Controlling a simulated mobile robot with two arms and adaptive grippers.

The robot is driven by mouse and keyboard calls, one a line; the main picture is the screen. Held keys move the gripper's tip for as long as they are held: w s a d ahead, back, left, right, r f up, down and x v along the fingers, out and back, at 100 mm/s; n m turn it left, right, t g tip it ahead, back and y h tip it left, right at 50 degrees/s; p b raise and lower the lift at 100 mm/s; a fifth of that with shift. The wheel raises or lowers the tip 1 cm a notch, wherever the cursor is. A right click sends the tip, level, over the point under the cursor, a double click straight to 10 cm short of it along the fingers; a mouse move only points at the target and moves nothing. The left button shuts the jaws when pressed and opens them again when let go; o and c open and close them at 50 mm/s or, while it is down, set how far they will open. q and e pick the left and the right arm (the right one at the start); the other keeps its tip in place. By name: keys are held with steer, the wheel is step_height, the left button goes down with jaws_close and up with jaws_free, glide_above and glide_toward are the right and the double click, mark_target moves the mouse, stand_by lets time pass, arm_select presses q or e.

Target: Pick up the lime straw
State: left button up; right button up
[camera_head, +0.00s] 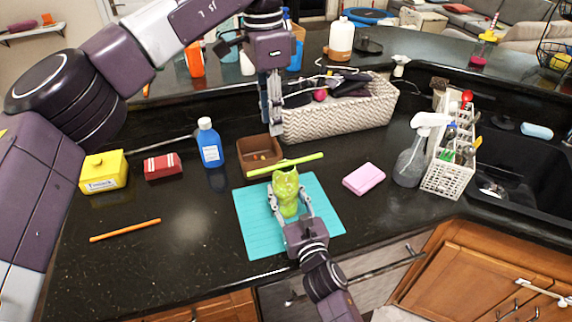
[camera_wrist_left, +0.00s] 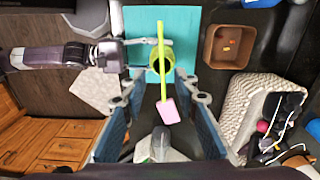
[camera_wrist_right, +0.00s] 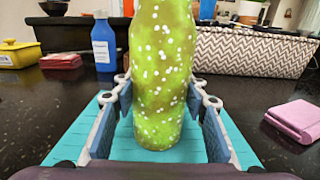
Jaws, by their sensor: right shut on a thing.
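The lime straw (camera_head: 286,163) lies roughly level across the top of a speckled green cup (camera_head: 288,192). The left wrist view shows the straw (camera_wrist_left: 161,38) crossing the cup's round opening (camera_wrist_left: 155,66); whether it touches the rim is hard to tell. My right gripper (camera_head: 289,205) is shut around the cup over the teal mat (camera_head: 252,228). The right wrist view shows the cup (camera_wrist_right: 162,75) upright between its fingers, its top out of frame. My left gripper (camera_head: 273,128) points down above and behind the straw, its fingers spread and empty in its own wrist view (camera_wrist_left: 163,88).
A brown square box (camera_head: 243,160) and a patterned basket (camera_head: 350,118) stand behind the mat. A blue bottle (camera_head: 209,143) is to the left. A pink block (camera_head: 363,178) and a spray bottle (camera_head: 411,158) are to the right. An orange straw (camera_head: 125,230) lies on clear counter at front left.

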mark_target(286, 164)
arm_select(q)
step_height(286, 164, down, 12)
steer(key=shift+w, duration=0.15)
stand_by(0.6)
steer(key=shift+c, duration=0.6)
jaws_close()
